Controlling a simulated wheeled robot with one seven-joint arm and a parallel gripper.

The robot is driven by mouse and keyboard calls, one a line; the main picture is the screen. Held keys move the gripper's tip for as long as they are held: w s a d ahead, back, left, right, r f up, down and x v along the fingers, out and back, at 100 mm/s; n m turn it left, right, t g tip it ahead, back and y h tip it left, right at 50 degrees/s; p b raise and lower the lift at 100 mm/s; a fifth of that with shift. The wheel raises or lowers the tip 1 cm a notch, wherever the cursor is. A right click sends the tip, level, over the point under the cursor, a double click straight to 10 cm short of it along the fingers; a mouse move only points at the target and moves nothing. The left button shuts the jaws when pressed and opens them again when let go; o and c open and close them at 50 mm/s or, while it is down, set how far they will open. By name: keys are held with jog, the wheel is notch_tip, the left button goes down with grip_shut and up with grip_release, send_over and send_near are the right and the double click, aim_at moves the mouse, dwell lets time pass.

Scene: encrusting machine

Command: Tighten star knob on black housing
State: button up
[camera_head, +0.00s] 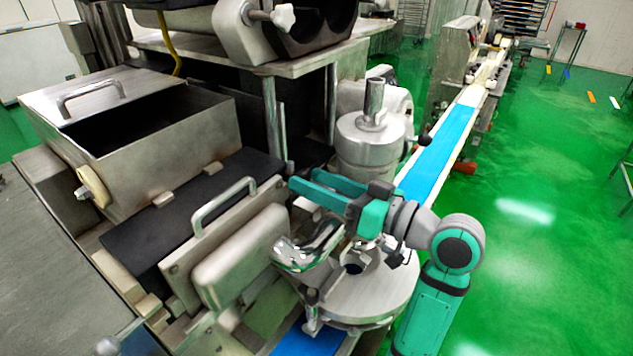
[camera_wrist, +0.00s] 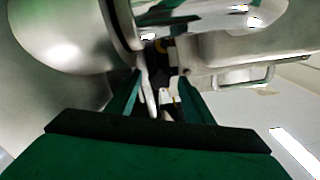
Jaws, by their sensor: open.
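A pale metal star knob (camera_head: 283,16) sticks out at the top of the head view. It sits on a short shaft from the silver-and-black housing (camera_head: 317,22) at the top of the machine. My gripper (camera_head: 302,178) is open and empty, well below the knob and slightly right of it, with its teal fingers pointing left. In the wrist view, the gripper (camera_wrist: 163,82) shows two teal fingers apart, with a gap between them. I cannot make out the star knob in the wrist view.
A metal cylinder unit (camera_head: 370,140) stands behind my gripper. A panel with a handle (camera_head: 222,200) lies to its left, and a round metal plate (camera_head: 372,300) below. An open hopper box (camera_head: 150,150) is at left. A blue conveyor (camera_head: 440,150) runs back.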

jog(key=c, duration=1)
jog(key=shift+c, duration=0.2)
jog(key=shift+n, duration=0.3)
jog(key=n, duration=0.3)
jog(key=shift+n, duration=0.4)
jog(key=n, duration=0.8)
jog(key=shift+s, duration=0.1)
jog(key=shift+n, duration=2.2)
